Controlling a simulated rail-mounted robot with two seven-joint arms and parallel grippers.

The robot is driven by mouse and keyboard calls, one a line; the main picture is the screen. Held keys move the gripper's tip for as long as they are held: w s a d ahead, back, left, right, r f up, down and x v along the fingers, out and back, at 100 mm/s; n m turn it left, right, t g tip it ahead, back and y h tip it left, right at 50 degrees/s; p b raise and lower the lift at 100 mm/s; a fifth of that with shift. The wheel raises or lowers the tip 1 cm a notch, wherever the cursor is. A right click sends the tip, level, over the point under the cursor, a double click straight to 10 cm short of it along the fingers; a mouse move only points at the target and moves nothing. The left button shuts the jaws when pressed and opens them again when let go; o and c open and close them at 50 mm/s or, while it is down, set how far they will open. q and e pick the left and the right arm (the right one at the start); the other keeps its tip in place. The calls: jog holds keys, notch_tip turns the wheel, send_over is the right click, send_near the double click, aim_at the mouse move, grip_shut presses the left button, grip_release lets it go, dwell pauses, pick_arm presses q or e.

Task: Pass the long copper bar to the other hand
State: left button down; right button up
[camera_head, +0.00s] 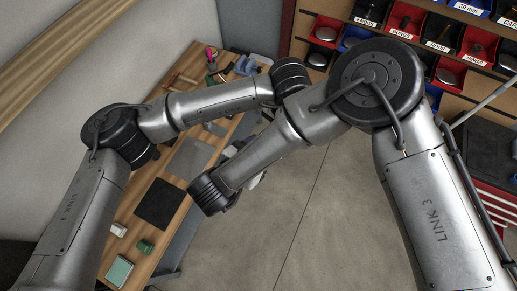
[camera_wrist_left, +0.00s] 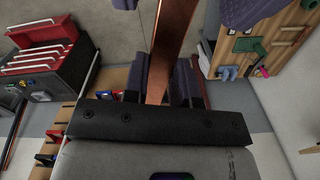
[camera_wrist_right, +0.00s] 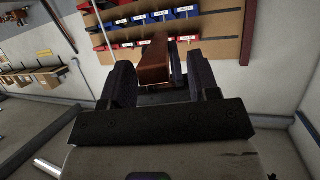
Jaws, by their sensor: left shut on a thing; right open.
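The long copper bar (camera_wrist_left: 174,35) stands between the fingers of my left gripper (camera_wrist_left: 165,80) in the left wrist view. That gripper is shut on it, and the bar runs out past the fingertips to the top of the picture. In the right wrist view one end of the copper bar (camera_wrist_right: 155,62) lies between the spread fingers of my right gripper (camera_wrist_right: 160,78). My right gripper is open around the bar, not closed on it. In the head view both grippers and the bar are hidden behind my arm links.
A wooden workbench (camera_head: 153,236) with a dark mat (camera_head: 160,204) and small items runs along the wall in the head view. A rack of labelled red, blue and black bins (camera_head: 404,20) stands at the back right. The floor (camera_head: 320,215) between is clear.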

jog(key=shift+c, duration=0.3)
pick_arm(q)
jog(key=shift+d, duration=0.1)
pick_arm(e)
grip_shut()
pick_arm(q)
jog(key=c, duration=0.8)
grip_release()
jog(key=shift+c, duration=0.2)
